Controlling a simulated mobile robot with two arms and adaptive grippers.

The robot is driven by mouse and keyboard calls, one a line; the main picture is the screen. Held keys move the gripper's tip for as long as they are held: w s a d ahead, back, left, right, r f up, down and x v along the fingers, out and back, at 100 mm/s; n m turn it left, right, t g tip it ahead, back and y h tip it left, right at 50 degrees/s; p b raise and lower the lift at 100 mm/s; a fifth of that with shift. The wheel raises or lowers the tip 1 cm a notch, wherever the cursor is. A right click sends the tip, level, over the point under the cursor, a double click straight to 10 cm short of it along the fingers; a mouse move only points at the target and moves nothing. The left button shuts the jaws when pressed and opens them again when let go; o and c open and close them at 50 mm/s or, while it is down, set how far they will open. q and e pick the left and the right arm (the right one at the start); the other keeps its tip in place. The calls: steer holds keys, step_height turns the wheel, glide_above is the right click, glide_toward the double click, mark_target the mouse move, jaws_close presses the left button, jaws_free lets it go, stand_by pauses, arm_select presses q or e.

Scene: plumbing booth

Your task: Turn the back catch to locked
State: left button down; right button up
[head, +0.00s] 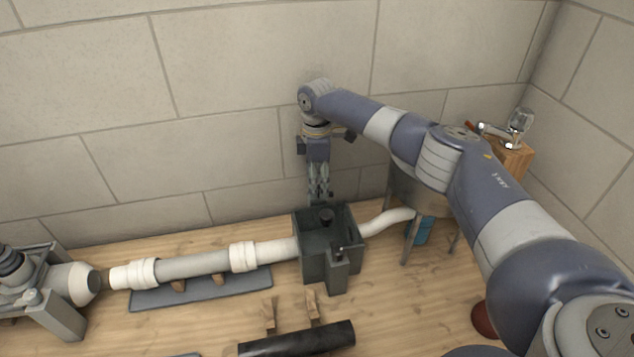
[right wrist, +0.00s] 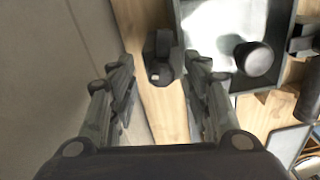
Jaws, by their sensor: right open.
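An open dark box (head: 313,262) stands on the wooden floor, joined to white pipe on both sides. My right gripper (head: 320,198) points down over the box's back edge. In the right wrist view the gripper (right wrist: 160,70) is open, and the back catch (right wrist: 160,45), a small dark block with a rounded end, shows between its fingers at the box's outer wall (right wrist: 178,18). I see no finger touching it. In the head view the gripper hides the back catch. A similar front catch (head: 339,254) stands on the box's near side. My left gripper is out of view.
A dark round plug (head: 326,215) is inside the box. The block wall (head: 265,140) rises close behind. White pipe (head: 195,265) runs left over a grey mat (head: 215,289). A black pipe (head: 297,340) lies in front. A metal-legged stand (head: 407,240) is at right.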

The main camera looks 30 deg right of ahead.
steer(key=shift+f, duration=0.6)
jaws_close()
